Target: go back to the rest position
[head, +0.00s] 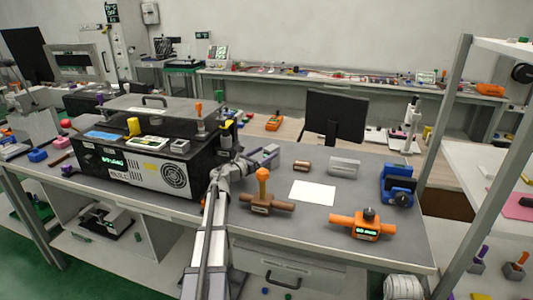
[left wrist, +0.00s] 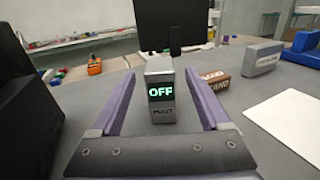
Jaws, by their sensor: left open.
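My left gripper (head: 264,157) is open, reaching over the table just right of the black machine. In the left wrist view its two purple fingers (left wrist: 160,90) stand apart, with a small grey box (left wrist: 160,68) showing a green "OFF" display between them in the picture. I cannot tell whether the fingers touch the box. A brown fixture (head: 266,204) with an upright orange handle stands to the right of my left arm. An orange fixture (head: 362,228) with a black knob and a lit display is near the front right. My right gripper is not in view.
A large black machine (head: 188,180) stands close to the left of my arm. A white sheet (head: 313,192), a blue device (head: 397,186), a grey block (head: 344,166) and a small brown block (head: 302,166) lie on the right. A dark monitor (head: 335,117) is behind. Shelf posts rise at right.

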